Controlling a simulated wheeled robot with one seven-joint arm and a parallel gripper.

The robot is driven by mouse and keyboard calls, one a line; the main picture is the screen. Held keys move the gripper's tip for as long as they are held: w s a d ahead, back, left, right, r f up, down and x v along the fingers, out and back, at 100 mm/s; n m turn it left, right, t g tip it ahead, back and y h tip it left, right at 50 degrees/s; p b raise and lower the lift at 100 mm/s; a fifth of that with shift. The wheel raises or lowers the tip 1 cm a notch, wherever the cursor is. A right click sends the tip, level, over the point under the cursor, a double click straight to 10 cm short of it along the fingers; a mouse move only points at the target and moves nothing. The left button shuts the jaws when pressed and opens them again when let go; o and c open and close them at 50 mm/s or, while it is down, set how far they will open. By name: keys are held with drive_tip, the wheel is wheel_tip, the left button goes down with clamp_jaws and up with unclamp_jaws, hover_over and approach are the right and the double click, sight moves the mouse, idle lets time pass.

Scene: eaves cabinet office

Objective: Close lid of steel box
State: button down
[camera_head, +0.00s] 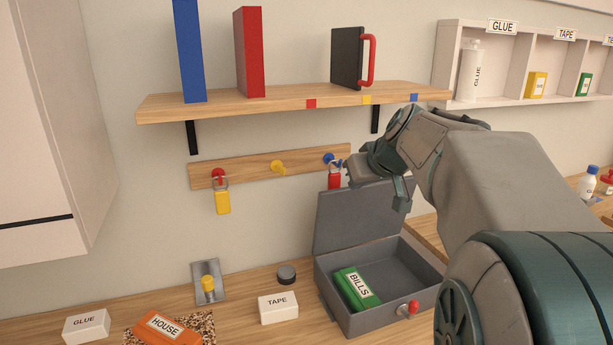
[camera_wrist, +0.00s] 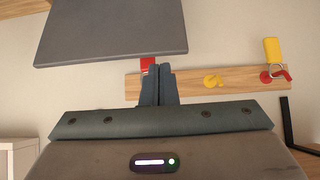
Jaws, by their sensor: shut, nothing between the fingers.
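The grey steel box (camera_head: 365,322) stands on the wooden worktop. Its lid (camera_head: 350,218) is open, standing up at the back and leaning slightly; the hinge line is at the box's rear edge. The lid also shows as a grey panel at the top left of the wrist view (camera_wrist: 110,30). A green bundle marked BILLS (camera_head: 356,287) lies inside the box, and a red knob (camera_head: 409,308) sits on its front. My gripper (camera_head: 354,170) is shut and empty, above the lid and near the wall rail. Its closed fingers (camera_wrist: 160,70) point towards the rail.
A peg rail (camera_head: 240,168) holds a yellow padlock (camera_head: 223,202) and a red padlock (camera_head: 334,178), the latter close to my fingers. A shelf (camera_head: 280,102) runs above. A TAPE box (camera_head: 278,307) and a dark round puck (camera_head: 286,275) lie left of the steel box.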

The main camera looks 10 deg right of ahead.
drive_tip(key=p, duration=0.8)
hover_over(338, 195)
drive_tip(key=w, duration=0.2)
drive_tip(key=shift+a+f, duration=0.3)
drive_tip(key=shift+f, duration=0.05)
drive_tip(key=shift+w+f+b, duration=0.2)
drive_tip(key=shift+f+b, duration=0.9)
drive_tip(key=shift+f, duration=0.15)
wheel_tip(338, 195, down, 3)
drive_tip(key=b, duration=0.3)
drive_tip(key=shift+s+r, duration=0.1)
drive_tip(key=shift+s, duration=0.05)
drive_tip(key=s+b, duration=0.2)
drive_tip(key=f+b, duration=0.1)
drive_tip(key=shift+s+d+f, duration=0.1)
drive_tip(key=shift+s+d, duration=0.25)
drive_tip(key=shift+s, duration=0.05)
drive_tip(key=s+d+f+b, duration=0.1)
drive_tip(key=s+f+b, duration=0.1)
drive_tip(key=s+b, duration=0.7)
drive_tip(key=shift+d+b, duration=0.35)
drive_tip(key=shift+b, duration=0.15)
